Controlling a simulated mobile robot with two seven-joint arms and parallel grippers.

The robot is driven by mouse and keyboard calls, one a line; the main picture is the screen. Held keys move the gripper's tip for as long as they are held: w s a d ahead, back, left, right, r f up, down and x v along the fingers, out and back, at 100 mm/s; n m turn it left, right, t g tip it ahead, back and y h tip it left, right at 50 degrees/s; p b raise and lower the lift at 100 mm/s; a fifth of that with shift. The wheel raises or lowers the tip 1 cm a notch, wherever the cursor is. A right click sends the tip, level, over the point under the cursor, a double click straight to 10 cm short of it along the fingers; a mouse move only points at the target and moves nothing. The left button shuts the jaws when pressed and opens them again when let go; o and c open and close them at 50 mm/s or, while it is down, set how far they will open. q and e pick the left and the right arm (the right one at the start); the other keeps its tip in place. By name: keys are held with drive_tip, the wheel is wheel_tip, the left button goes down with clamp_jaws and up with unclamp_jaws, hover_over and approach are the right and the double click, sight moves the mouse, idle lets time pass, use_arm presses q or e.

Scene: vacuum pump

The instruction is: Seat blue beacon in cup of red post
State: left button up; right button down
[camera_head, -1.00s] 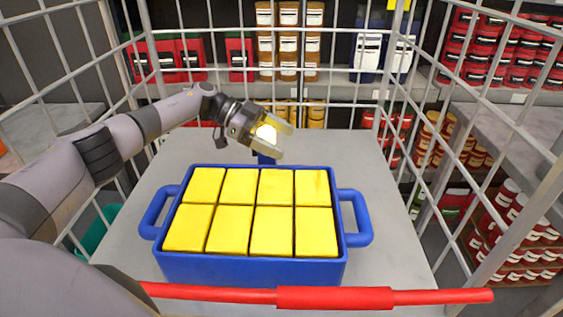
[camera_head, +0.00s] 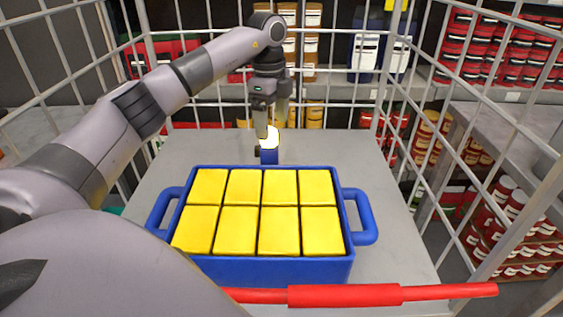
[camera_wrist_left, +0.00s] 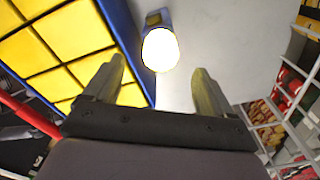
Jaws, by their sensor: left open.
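The blue beacon (camera_head: 270,157), with a glowing white dome on top, stands upright on the grey cart bed just behind the blue crate. My left gripper (camera_head: 270,122) points down over the beacon, open. In the left wrist view the beacon's bright dome (camera_wrist_left: 160,49) shows ahead of and between the two spread fingertips (camera_wrist_left: 158,68), with a gap on each side. A finger hides part of the dome in the head view. I cannot make out a red post with a cup in either view. My right gripper is not in view.
The blue crate (camera_head: 270,269), filled with yellow blocks (camera_head: 237,229), sits close in front of the beacon. A red bar (camera_head: 345,295) crosses the near edge. Wire mesh walls enclose the cart bed (camera_head: 330,149). Shelves of cans and bottles stand beyond.

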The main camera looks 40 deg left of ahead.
sight(269, 142)
use_arm(q)
drive_tip(key=shift+a+r, duration=0.15)
drive_tip(key=shift+f, duration=0.25)
drive_tip(key=f, duration=0.5)
drive_tip(key=shift+s+a+f+p, duration=0.25)
drive_tip(key=shift+a+p, duration=0.05)
drive_tip(key=shift+p, duration=0.05)
drive_tip(key=shift+f, duration=0.5)
clamp_jaws()
drive_tip(key=shift+r, duration=0.1)
